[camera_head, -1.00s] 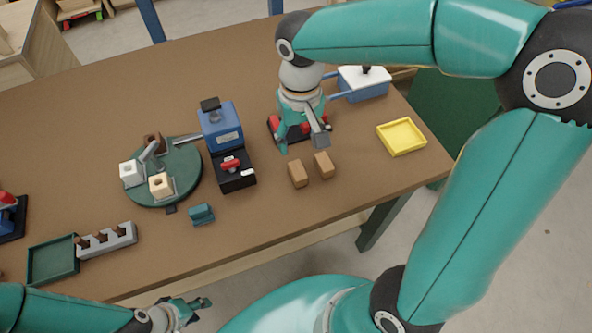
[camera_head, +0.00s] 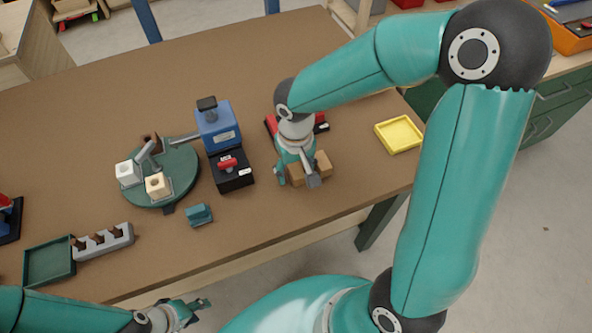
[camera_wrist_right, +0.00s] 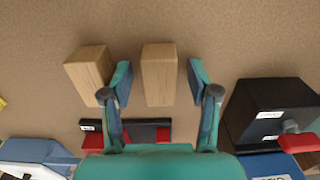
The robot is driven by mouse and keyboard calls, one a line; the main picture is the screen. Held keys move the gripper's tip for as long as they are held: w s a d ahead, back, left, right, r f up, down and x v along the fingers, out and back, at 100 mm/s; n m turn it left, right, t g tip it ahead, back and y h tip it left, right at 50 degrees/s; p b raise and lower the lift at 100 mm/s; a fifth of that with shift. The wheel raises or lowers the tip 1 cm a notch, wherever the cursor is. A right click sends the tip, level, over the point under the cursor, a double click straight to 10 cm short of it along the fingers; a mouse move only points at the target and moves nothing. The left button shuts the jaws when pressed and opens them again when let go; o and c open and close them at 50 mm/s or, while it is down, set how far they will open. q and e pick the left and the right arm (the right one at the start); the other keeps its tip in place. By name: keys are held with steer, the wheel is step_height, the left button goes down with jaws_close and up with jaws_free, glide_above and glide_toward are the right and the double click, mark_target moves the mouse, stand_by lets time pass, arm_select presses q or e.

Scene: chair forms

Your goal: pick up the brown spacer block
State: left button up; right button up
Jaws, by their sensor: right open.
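Two brown blocks are on the table in front of my right arm. The left block (camera_head: 296,179) lies between the fingers of my right gripper (camera_head: 297,181) and is partly covered by it. The right block (camera_head: 325,166) lies just outside the finger on that side. In the right wrist view, my open right gripper (camera_wrist_right: 160,75) has one block (camera_wrist_right: 159,85) between its fingers, with a gap on each side. The other block (camera_wrist_right: 88,75) sits left of the left finger. My left gripper (camera_head: 199,311) looks open and empty at the bottom of the head view.
A black base with a blue machine (camera_head: 218,130) stands left of the blocks. A red and black fixture (camera_wrist_right: 145,131) is behind the gripper. A yellow tray (camera_head: 398,134) lies to the right. A teal block (camera_head: 198,215) and a round green plate (camera_head: 183,190) are further left.

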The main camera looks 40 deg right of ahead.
jaws_close()
steer(key=shift+r, duration=0.2)
